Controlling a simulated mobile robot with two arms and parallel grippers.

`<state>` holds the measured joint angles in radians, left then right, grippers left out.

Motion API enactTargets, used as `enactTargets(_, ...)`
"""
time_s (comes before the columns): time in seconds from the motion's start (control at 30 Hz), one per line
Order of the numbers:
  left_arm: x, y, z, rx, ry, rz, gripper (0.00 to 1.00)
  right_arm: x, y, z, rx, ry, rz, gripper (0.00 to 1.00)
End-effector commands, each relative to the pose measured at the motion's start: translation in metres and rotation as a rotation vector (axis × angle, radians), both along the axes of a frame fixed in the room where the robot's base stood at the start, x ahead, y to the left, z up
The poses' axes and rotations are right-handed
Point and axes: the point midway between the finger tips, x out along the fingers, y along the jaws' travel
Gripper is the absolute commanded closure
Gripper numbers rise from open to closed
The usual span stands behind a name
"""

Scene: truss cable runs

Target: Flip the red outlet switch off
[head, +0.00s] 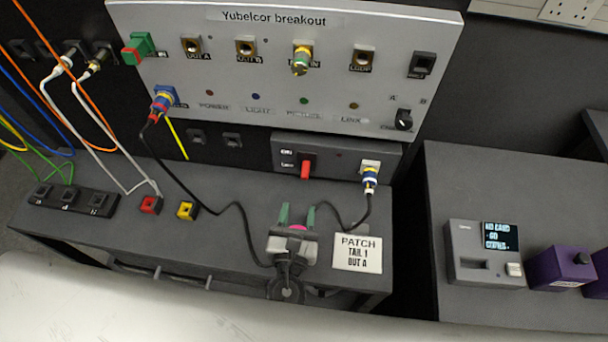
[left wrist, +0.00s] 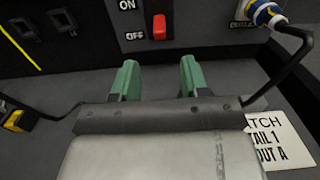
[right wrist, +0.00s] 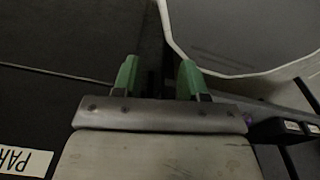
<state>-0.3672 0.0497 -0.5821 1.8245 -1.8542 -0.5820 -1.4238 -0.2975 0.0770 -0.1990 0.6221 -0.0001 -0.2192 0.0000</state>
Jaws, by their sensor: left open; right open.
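The red outlet switch (head: 306,168) is on the front of a dark grey box (head: 338,153) under the breakout panel. In the left wrist view the red switch (left wrist: 159,27) stands beside an ON label above and an OFF label below. Its red lever reaches down level with OFF. My left gripper (head: 297,216) is open and empty, in front of and below the switch, apart from it. Its green fingers (left wrist: 159,80) point towards the box. My right gripper (right wrist: 159,78) is open and empty in its wrist view, away from the switch; the head view does not show it.
A blue and white plug (head: 370,177) with a black cable sits right of the switch. Another black cable from the blue-red plug (head: 164,100) runs past my left gripper. A PATCH card (head: 358,253) lies at the right. Red (head: 150,205) and yellow (head: 187,210) blocks lie left.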

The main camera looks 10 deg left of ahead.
Motion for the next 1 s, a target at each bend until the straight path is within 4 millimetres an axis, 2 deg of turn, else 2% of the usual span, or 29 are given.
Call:
enactTargets(0.03,0.012,0.000,0.004,0.001,-0.003,0.002,0.55,-0.007,0.000,0.005,0.000,0.010,0.000,0.57)
enactTargets(0.17,0.037,0.000,0.003,-0.001,-0.002,0.001,0.55,-0.016,-0.001,0.011,-0.002,0.025,0.000,0.57)
enactTargets(0.4,0.070,0.000,0.001,0.000,-0.001,0.000,0.55,-0.005,-0.001,0.016,-0.002,0.009,0.001,0.57)
enactTargets(0.53,0.077,0.000,0.001,-0.001,0.000,0.001,0.55,0.002,-0.001,0.018,-0.001,-0.002,0.001,0.57)
enactTargets(0.8,0.078,0.000,0.000,-0.001,0.000,0.001,0.55,0.001,-0.003,0.017,-0.003,-0.001,0.003,0.57)
enactTargets(0.87,0.078,0.000,0.000,-0.001,0.000,0.001,0.63,0.000,-0.003,0.017,-0.004,0.000,0.003,0.57)
enactTargets(1.0,0.078,0.000,0.000,-0.001,0.000,0.000,0.84,-0.002,-0.003,0.017,-0.004,0.003,0.003,0.57)
